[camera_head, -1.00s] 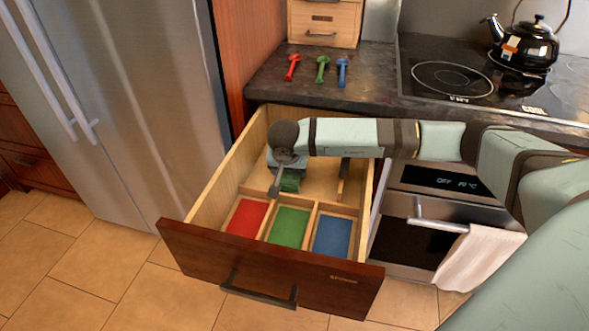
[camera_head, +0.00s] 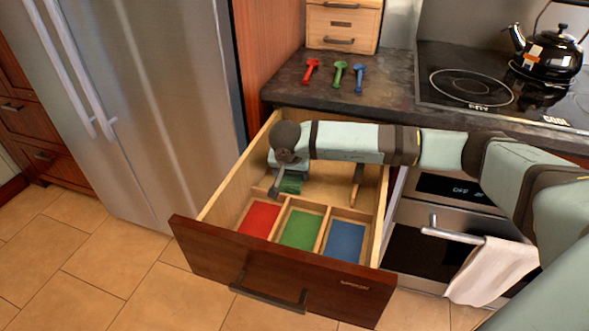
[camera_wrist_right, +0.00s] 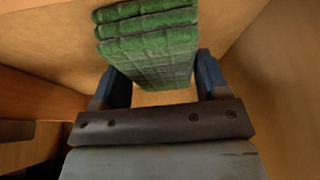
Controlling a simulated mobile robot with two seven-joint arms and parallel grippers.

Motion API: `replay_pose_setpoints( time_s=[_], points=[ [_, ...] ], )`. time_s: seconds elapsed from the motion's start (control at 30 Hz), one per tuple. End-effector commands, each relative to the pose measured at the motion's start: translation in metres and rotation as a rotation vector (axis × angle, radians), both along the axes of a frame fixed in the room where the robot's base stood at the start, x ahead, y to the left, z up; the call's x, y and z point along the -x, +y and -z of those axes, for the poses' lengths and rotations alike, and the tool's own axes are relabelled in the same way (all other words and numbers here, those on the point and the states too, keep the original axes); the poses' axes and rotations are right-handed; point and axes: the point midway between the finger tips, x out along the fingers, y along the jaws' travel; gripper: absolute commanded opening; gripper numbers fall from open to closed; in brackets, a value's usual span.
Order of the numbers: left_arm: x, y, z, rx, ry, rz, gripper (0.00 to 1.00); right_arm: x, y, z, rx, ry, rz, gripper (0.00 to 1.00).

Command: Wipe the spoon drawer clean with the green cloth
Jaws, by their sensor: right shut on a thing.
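The spoon drawer (camera_head: 280,275) is pulled open, with a dark wood front and a light wood inside. Its front part has a red, a green and a blue compartment floor, all empty. My right gripper (camera_head: 287,184) is down inside the rear left part of the drawer, behind the red compartment. It is shut on the folded green cloth (camera_head: 291,186). In the right wrist view the cloth (camera_wrist_right: 150,45) sits between the blue fingers of the gripper (camera_wrist_right: 160,80), near a wooden wall. Whether the cloth touches the drawer floor cannot be told. My left gripper is not in view.
Red (camera_head: 311,72), green (camera_head: 339,74) and blue (camera_head: 359,78) spoons lie on the dark counter (camera_head: 400,95) above the drawer. A kettle (camera_head: 548,52) stands on the stove. An oven with a towel (camera_head: 492,270) is right of the drawer, a fridge (camera_head: 150,100) left.

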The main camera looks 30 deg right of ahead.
Motion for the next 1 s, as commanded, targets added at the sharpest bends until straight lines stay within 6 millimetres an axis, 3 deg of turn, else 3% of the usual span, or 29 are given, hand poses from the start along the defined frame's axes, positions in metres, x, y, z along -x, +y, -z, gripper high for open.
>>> replay_pose_setpoints(
  time_s=[0.03,0.77,1.0],
  points=[
    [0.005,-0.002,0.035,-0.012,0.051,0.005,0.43,0.002,-0.002,0.007,0.001,0.001,0.0,0.49],
    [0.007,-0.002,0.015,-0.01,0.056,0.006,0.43,0.033,-0.029,-0.012,0.0,0.0,0.0,0.49],
    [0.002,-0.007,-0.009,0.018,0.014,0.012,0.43,0.033,-0.028,-0.019,0.0,-0.001,0.0,0.49]
  ],
)
